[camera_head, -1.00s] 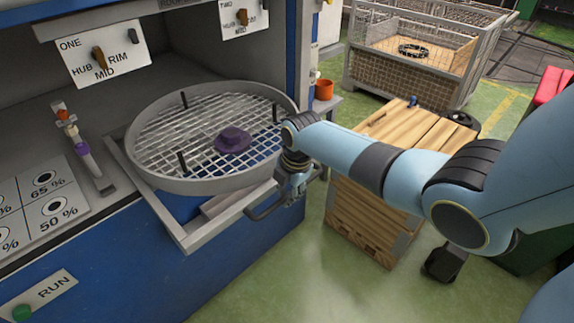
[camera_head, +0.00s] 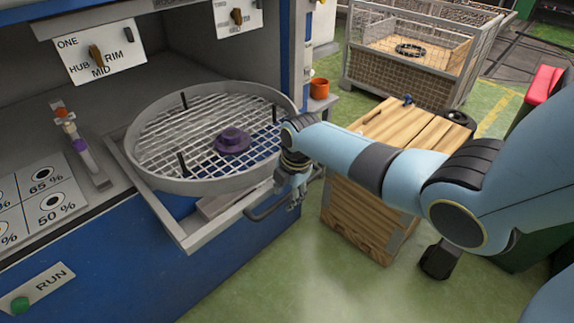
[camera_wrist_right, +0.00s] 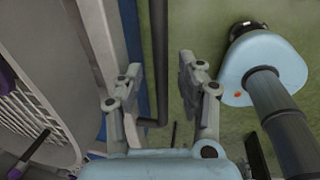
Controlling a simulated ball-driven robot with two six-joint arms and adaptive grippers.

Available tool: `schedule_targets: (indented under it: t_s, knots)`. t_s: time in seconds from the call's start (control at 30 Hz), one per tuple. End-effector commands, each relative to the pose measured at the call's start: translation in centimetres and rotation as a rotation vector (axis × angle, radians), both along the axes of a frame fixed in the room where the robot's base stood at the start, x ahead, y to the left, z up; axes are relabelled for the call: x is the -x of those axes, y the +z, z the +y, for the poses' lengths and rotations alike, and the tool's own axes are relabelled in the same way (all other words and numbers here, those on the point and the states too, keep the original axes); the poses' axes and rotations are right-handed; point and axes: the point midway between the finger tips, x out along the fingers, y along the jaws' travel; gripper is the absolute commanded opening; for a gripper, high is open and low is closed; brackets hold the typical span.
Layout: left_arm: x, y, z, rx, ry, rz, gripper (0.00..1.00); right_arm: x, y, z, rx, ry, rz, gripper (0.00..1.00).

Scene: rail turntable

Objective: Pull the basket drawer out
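The basket drawer (camera_head: 158,208) is a grey frame partly out of the blue machine. It carries a round wire-mesh basket (camera_head: 150,183) with upright pegs and a purple hub-like piece (camera_head: 231,142) on the mesh. The drawer's dark bar handle (camera_head: 262,215) is at its front. My right gripper (camera_head: 293,201) is at the right end of the handle. In the right wrist view my right gripper (camera_wrist_right: 160,75) has its fingers apart, with the handle bar (camera_wrist_right: 159,60) between them and gaps visible on both sides. Contact cannot be told. My left gripper is out of view.
A wooden crate (camera_head: 358,222) stands right of the drawer, near my right arm. A wire-mesh bin (camera_head: 400,75) is behind it. An orange pot (camera_head: 319,88) sits on a side ledge. Green floor (camera_head: 290,285) in front of the drawer is clear.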

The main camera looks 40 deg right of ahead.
Motion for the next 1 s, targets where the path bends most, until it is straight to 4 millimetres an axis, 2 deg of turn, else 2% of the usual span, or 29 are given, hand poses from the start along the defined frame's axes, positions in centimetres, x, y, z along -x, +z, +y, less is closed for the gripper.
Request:
schedule_targets:
  t_s: [0.17, 0.3, 0.43, 0.7, 0.8, 1.0]
  knots:
    - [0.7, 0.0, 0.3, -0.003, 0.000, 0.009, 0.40, 0.0, 0.1, 0.0, 0.000, 0.000, 0.000, 0.38]
    - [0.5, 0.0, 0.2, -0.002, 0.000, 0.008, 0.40, 0.2, 1.0, -0.1, 0.001, 0.000, -0.001, 0.38]
    - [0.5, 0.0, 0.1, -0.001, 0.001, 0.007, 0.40, 0.6, 3.0, -0.1, 0.002, 0.002, -0.002, 0.38]
    - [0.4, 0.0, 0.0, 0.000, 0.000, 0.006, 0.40, 1.7, 8.8, -0.2, 0.002, 0.002, -0.003, 0.38]
    - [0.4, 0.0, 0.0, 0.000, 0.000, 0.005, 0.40, 2.0, 10.3, -0.2, 0.001, 0.000, -0.003, 0.38]
    - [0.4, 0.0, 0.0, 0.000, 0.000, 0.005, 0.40, 2.3, 11.7, -0.2, 0.000, 0.001, 0.001, 0.38]
